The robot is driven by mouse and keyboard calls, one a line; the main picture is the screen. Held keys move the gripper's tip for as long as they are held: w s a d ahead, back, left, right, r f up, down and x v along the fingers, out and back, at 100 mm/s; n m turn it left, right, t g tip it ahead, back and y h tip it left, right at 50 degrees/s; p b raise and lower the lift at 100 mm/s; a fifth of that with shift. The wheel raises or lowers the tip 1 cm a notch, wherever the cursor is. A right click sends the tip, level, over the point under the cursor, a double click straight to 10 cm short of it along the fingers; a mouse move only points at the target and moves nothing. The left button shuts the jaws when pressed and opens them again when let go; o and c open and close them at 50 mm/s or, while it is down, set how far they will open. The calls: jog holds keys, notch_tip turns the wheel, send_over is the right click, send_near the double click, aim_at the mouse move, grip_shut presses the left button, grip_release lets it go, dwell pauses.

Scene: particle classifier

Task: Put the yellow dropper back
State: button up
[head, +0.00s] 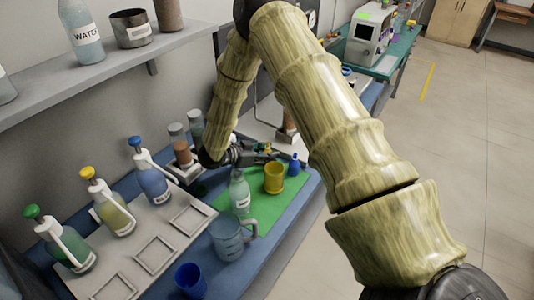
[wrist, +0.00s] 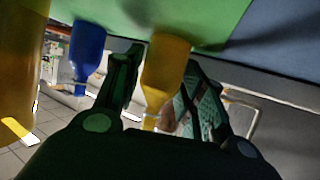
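A yellow dropper (wrist: 165,65) appears between the two fingers of my gripper (wrist: 163,72) in the wrist view, its wide end towards the green mat (wrist: 222,14). The fingers lie close on both sides of it; whether they press on it is not clear. In the head view my gripper (head: 262,150) is low over the far part of the green mat (head: 265,209), and the dropper is mostly hidden there. A blue dropper (head: 294,163) stands to its right; it also shows in the wrist view (wrist: 87,45). A yellow cup (head: 274,179) stands in front of my gripper.
A pale bottle (head: 239,192) and a clear beaker (head: 227,239) stand left of the yellow cup. A blue cup (head: 190,280) is at the front. A wall shelf (head: 110,68) is above.

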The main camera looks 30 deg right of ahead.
jog(key=shift+o, duration=0.6)
jog(key=shift+r, duration=0.15)
jog(key=b+v, duration=0.3)
jog(key=v, duration=0.9)
